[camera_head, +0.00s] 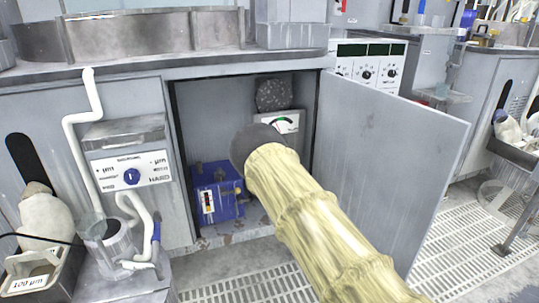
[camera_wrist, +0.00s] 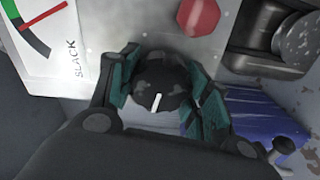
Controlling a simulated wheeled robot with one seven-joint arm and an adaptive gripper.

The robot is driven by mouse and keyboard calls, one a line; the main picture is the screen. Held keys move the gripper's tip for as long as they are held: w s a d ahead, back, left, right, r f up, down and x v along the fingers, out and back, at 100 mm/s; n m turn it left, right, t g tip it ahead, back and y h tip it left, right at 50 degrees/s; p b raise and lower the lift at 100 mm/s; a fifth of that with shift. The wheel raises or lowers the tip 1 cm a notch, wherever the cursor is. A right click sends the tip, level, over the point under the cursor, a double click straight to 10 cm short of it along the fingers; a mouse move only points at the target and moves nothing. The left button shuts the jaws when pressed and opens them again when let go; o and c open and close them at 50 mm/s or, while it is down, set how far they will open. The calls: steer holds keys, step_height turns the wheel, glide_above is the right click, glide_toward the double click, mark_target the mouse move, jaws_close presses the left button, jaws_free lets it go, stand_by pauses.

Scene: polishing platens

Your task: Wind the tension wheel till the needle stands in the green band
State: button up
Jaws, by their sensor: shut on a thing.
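The tension wheel (camera_wrist: 158,92) is a dark round knob with a white mark pointing down in the wrist view. My gripper (camera_wrist: 162,90) is shut on it, with teal-padded fingers on both sides. In the head view the gauge (camera_head: 283,122) is small inside the cabinet; my arm hides the wheel and fingers.
A red button (camera_wrist: 199,17) is above the wheel. A blue box (camera_head: 218,192) stands low in the cabinet, left of my arm. A dark round disc (camera_head: 273,95) is at the back. The cabinet door (camera_head: 385,150) stands open to the right of my arm.

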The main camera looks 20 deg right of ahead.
steer(key=shift+m+p, duration=0.3)
steer(key=shift+m, duration=0.3)
steer(key=shift+f, duration=0.1)
steer(key=o, duration=1)
steer(key=shift+s, duration=0.15)
steer(key=s, duration=1.1)
steer(key=shift+s+d, duration=0.2)
steer(key=shift+s, duration=0.2)
